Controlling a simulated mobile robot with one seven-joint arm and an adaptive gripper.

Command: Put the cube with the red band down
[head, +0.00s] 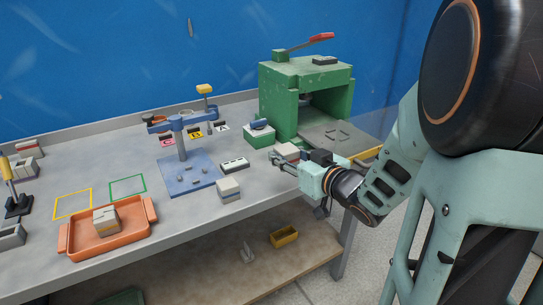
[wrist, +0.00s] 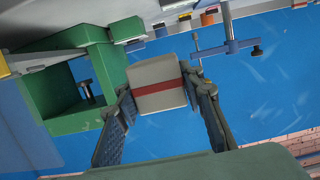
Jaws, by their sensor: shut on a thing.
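The cube with the red band (wrist: 158,98) is pale grey with a red stripe across it. It sits between the fingertips of my gripper (wrist: 160,86) in the wrist view, and the fingers are shut on it. In the head view my gripper (head: 283,158) holds the cube (head: 288,149) over the right part of the workbench (head: 262,183), in front of the green press. I cannot tell the gap between the cube's underside and the bench.
The green press (head: 268,100) stands behind my gripper. A blue stand (head: 180,175), a black-and-white block (head: 235,164) and a pale cube (head: 229,190) are left of it. An orange tray (head: 75,247) holds another cube (head: 105,219). Yellow (head: 56,206) and green (head: 111,190) outlined squares look empty.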

